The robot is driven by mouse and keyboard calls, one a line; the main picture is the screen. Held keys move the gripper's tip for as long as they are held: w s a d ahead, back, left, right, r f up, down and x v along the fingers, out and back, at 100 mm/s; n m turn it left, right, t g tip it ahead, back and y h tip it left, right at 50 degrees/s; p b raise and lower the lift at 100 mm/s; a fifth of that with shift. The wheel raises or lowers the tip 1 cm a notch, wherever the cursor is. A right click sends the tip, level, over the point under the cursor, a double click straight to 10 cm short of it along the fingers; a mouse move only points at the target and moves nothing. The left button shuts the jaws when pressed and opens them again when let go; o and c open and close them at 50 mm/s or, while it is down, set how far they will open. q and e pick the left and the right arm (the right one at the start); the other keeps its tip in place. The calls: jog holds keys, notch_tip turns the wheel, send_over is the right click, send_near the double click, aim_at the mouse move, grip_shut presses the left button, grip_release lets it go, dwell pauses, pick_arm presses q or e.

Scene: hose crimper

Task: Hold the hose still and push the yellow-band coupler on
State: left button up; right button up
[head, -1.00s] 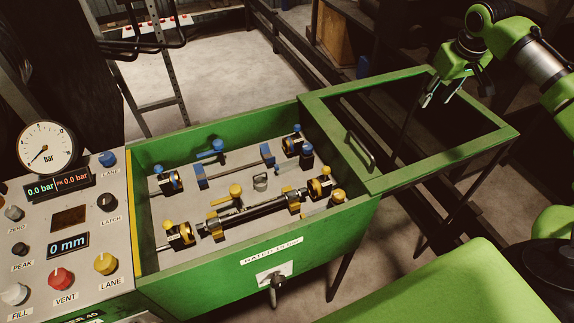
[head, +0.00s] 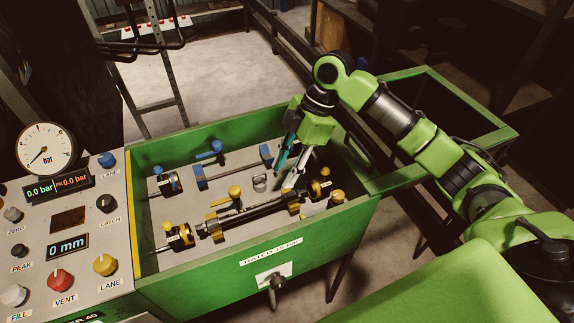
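The black hose (head: 252,214) lies along the near, yellow lane inside the green box. Yellow-marked fittings sit around its left end (head: 213,226) and its right end (head: 293,203); I cannot tell for sure which is the yellow-band coupler. A black and yellow end block (head: 180,237) stands left of the hose, and another (head: 319,189) stands at its right. My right gripper (head: 288,178) points down over the right half of the box, above and behind the hose's right end. Its fingers look apart, with nothing visible between them. My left gripper is not in view.
The green box (head: 215,277) has raised walls. The blue lane, with a blue-ended rail (head: 235,167), lies behind the hose. A control panel (head: 85,225) with gauge and knobs stands at left. The open framed lid (head: 470,105) extends right.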

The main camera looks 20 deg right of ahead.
aim_at(269, 203)
jog(key=x, duration=1.1)
jog(key=shift+a+f, duration=0.2)
jog(key=shift+f, duration=0.15)
grip_shut()
dwell(0.4)
